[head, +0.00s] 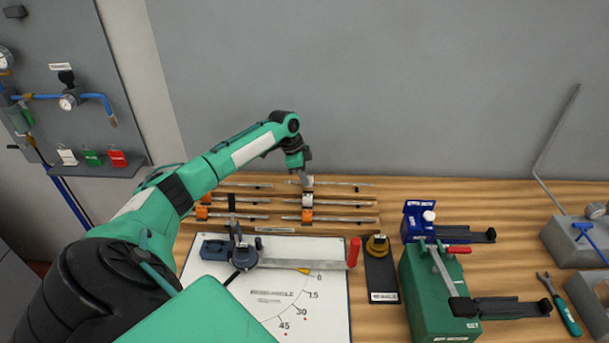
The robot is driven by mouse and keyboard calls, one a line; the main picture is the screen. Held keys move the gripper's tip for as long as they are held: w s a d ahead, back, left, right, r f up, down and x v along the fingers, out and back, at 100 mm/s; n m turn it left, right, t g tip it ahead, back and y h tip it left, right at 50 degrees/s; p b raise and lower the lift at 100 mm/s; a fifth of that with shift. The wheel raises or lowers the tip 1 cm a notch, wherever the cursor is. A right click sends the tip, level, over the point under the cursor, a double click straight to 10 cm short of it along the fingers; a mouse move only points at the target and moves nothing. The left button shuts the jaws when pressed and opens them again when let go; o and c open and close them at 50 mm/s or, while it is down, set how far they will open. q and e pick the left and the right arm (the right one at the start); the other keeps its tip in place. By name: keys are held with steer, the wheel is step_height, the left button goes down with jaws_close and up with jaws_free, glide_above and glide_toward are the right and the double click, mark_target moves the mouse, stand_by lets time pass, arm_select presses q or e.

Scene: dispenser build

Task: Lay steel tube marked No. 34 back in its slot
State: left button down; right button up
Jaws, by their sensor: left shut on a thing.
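My left gripper (307,181) reaches over the back row of the tube rack and is shut on a thin steel tube (345,184). The tube lies roughly level, running left to right, at the height of the back row as seen from here. I cannot tell whether it touches the rack. Its number is too small to read. Other tubes (345,219) lie in rows on the rack, some with orange pieces (307,216) around them. My right gripper is not in view.
In front of the rack lies a white angle board (320,318) with a blue-grey pivoting device. A red cylinder (353,252), a dark plate with a brass piece (378,245), a blue device (416,220) and a green device (425,300) stand to the right. A grey wall closes the back.

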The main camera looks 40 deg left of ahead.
arm_select(q)
steer(key=shift+f, duration=0.45)
stand_by(0.5)
steer(key=shift+f, duration=0.35)
steer(key=c, duration=1.3)
jaws_free()
steer(key=shift+o, duration=0.5)
steer(key=shift+o, duration=0.3)
steer(key=shift+r+p, duration=2.9)
steer(key=shift+r, duration=0.6)
